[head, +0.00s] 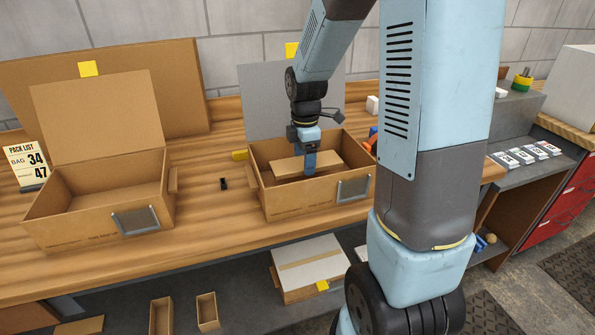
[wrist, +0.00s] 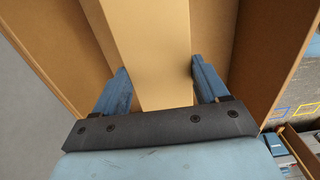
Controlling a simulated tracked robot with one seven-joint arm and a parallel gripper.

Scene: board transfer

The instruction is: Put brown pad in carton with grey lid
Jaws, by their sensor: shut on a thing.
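The carton with the grey lid (head: 262,92) stands open on the bench in the middle of the head view, its lid raised at the back. The brown pad (head: 331,157) is a tan, flat piece inside that carton's walls. My gripper (head: 310,165) reaches down into the carton and is shut on the pad. In the wrist view the pad (wrist: 151,50) passes between the two blue fingers (wrist: 158,82), with carton walls on both sides. I cannot tell whether the pad touches the carton floor.
A second open carton (head: 70,222) with a brown lid stands at the left, beside a pack list sign (head: 27,165). A small black item (head: 223,183) lies between the cartons. A large brown board (head: 180,85) leans on the wall. A closed box (head: 308,262) sits on the lower shelf.

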